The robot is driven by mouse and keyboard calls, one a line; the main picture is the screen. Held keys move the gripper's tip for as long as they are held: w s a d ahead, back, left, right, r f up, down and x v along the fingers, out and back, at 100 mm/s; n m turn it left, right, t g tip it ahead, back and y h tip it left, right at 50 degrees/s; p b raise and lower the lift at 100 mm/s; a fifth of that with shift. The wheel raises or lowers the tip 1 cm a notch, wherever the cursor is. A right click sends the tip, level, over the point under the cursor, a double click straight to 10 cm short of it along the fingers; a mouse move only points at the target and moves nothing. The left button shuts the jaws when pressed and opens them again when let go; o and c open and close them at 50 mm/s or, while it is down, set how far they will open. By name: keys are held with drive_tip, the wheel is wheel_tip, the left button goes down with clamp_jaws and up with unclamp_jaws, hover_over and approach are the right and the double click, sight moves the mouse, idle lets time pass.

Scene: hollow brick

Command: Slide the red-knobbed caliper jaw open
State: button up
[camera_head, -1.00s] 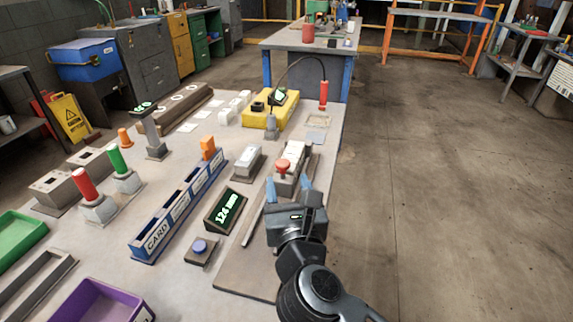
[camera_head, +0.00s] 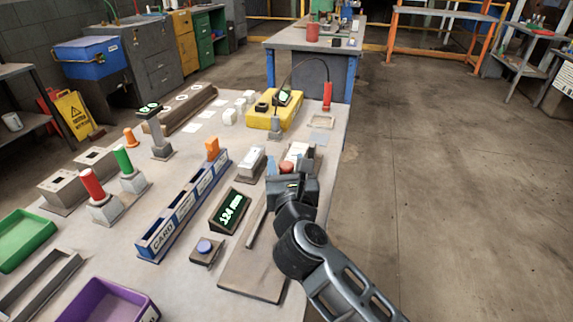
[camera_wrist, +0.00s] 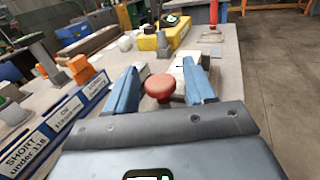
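The red knob (camera_head: 286,167) of the caliper jaw is partly hidden behind my gripper (camera_head: 290,170) in the head view. In the wrist view the round red knob (camera_wrist: 160,87) shows between the two blue fingers of my gripper (camera_wrist: 161,75). The fingers are apart, with a visible gap on either side of the knob, so the gripper is open. The caliper's thin beam (camera_head: 256,213) runs along a flat base plate (camera_head: 250,278). A pale block (camera_head: 297,151) lies just beyond the knob. The jaw itself is mostly hidden. A display (camera_head: 230,211) reads 124 mm.
A blue labelled bin row (camera_head: 184,210) stands left of the caliper, with a blue-topped button (camera_head: 204,249) in front. A small pale-topped block (camera_head: 251,162) stands close to the left of the knob. A yellow box (camera_head: 272,117) is farther back. The floor at right is clear.

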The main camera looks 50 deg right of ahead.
clamp_jaws()
idle(0.4)
drive_tip(key=shift+s+a, duration=0.3)
drive_tip(key=shift+a, duration=0.6)
drive_tip(key=shift+s+a, duration=0.35)
drive_tip(key=shift+a, duration=0.5)
drive_tip(key=shift+s+a, duration=0.3)
drive_tip(key=shift+a, duration=0.6)
drive_tip(key=shift+o, duration=0.4)
unclamp_jaws()
drive_tip(key=b+v, duration=0.1)
drive_tip(key=v, duration=0.6)
drive_tip(key=shift+s+a, duration=0.25)
drive_tip(key=shift+s, duration=0.05)
